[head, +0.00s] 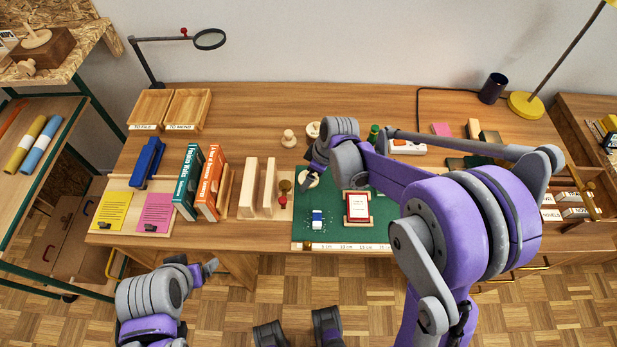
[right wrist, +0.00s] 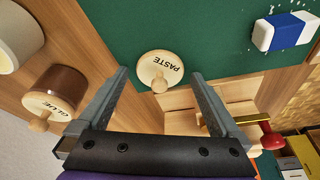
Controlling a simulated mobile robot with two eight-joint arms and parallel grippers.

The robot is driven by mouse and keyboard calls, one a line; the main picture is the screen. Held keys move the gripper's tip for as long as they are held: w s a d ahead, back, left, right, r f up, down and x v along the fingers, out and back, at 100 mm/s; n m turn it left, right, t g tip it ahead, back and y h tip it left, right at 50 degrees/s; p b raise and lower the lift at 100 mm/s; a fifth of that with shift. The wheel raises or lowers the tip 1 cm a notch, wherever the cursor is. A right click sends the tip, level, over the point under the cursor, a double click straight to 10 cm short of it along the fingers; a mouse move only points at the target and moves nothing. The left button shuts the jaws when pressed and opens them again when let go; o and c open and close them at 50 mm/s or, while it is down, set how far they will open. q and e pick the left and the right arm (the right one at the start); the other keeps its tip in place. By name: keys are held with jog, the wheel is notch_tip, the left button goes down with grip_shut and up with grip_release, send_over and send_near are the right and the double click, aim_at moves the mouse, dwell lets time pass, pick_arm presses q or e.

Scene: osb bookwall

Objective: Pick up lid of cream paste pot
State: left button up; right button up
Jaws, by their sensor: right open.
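The round cream lid marked PASTE (right wrist: 158,68), with a small knob, appears to lie flat at the edge of the green mat, below and between my open right fingers (right wrist: 160,102) in the right wrist view. The fingers are apart from it and empty. In the head view the lid (head: 308,180) is partly hidden by my right gripper (head: 313,172). A cream pot (right wrist: 17,38) is cut off at the left of the right wrist view. My left gripper (head: 205,271) is low at the left, in front of the desk; its jaw state is unclear.
A brown pot with a GLUE lid (right wrist: 54,92) stands beside the right fingers. A blue-and-white eraser (head: 318,218) and a framed card (head: 358,207) lie on the green mat (head: 385,215). Wooden bookends (head: 258,187) and a red-handled stamp (head: 284,190) stand left of the mat.

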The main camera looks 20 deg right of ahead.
jog(key=c, duration=1.4)
